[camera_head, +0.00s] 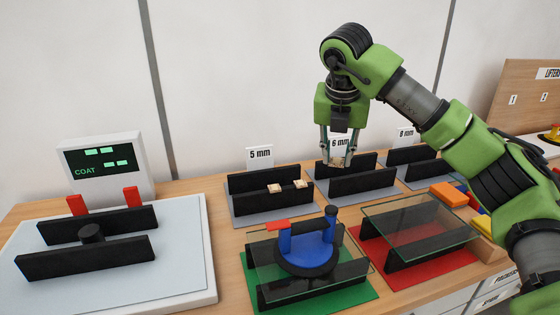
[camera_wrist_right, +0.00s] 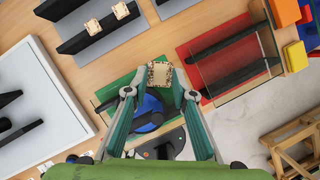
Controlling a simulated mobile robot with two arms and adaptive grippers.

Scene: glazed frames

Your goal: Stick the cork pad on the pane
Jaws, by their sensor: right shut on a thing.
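My right gripper (camera_head: 337,155) is shut on a small tan cork pad (camera_head: 339,163), held in the air in front of the 6 mm sign. In the right wrist view the pad (camera_wrist_right: 160,75) sits between the fingertips (camera_wrist_right: 160,93). One glass pane (camera_head: 262,254) rests on black rails over a green mat (camera_head: 262,301), with a blue suction lifter (camera_head: 305,252) with a red lever on it. Another pane (camera_head: 420,222) rests on rails over a red mat (camera_head: 440,264) and is bare. My left gripper is in neither view.
Two more cork pads (camera_head: 274,188) lie on the black rack by the 5 mm sign (camera_head: 260,156). The racks by the 6 mm and 8 mm signs stand to the right. A COAT device (camera_head: 101,165) and a pale platform (camera_head: 190,262) are at left. Coloured blocks (camera_head: 449,194) lie at right.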

